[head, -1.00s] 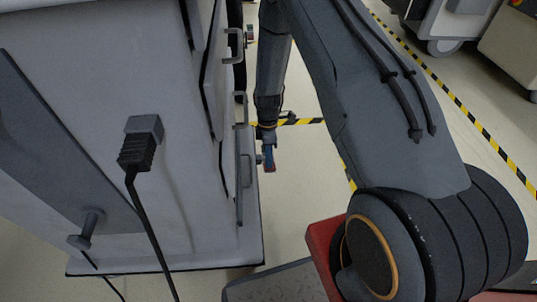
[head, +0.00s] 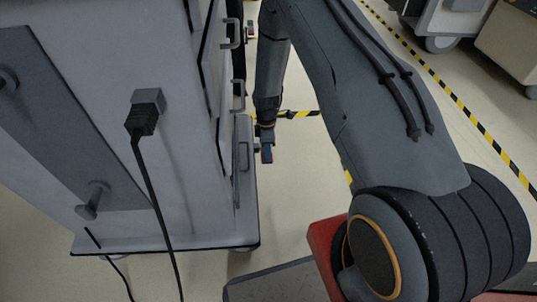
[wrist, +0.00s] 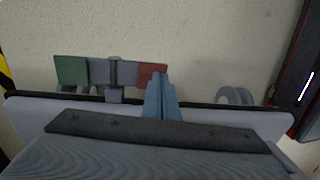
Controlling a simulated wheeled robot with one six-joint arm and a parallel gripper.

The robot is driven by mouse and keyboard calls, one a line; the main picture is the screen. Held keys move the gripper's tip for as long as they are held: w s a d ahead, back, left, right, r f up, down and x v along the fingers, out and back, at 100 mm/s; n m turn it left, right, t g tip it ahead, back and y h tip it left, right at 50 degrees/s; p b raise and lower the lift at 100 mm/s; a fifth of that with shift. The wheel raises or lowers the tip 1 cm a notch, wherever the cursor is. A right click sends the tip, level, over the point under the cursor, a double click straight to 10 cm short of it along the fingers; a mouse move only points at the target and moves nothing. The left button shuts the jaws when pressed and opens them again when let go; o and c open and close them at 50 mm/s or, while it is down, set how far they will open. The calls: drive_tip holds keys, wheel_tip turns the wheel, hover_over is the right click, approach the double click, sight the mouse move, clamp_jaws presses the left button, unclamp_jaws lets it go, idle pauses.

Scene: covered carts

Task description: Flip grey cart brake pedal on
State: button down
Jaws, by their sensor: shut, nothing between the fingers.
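The grey cart (head: 185,170) stands at the left in the head view, and its lower edge (wrist: 35,115) crosses the wrist view. Beyond that edge, low near the floor, is the brake pedal, with a green pad (wrist: 71,70) at its left end and a red pad (wrist: 150,73) at its right end. Grey pieces join the two pads. My gripper (wrist: 160,95) is shut and empty; its fingers overlap the right part of the red pad in the wrist view, and I cannot tell whether they touch. In the head view my gripper (head: 266,153) hangs just right of the cart.
A grey wheel (wrist: 235,97) shows right of the pedal. Yellow-black tape (head: 430,70) marks the floor, and other carts (head: 495,55) stand at the far right.

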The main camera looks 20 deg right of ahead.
drive_tip(key=shift+s+a+f, duration=0.25)
drive_tip(key=shift+s+f, duration=0.1)
drive_tip(key=shift+f, duration=0.35)
drive_tip(key=shift+s+f, duration=0.25)
drive_tip(key=shift+p, duration=0.35)
wheel_tip(320, 180, up, 14)
drive_tip(key=s+p, duration=0.2)
drive_tip(key=p, duration=0.3)
drive_tip(key=shift+s+a+p, duration=0.35)
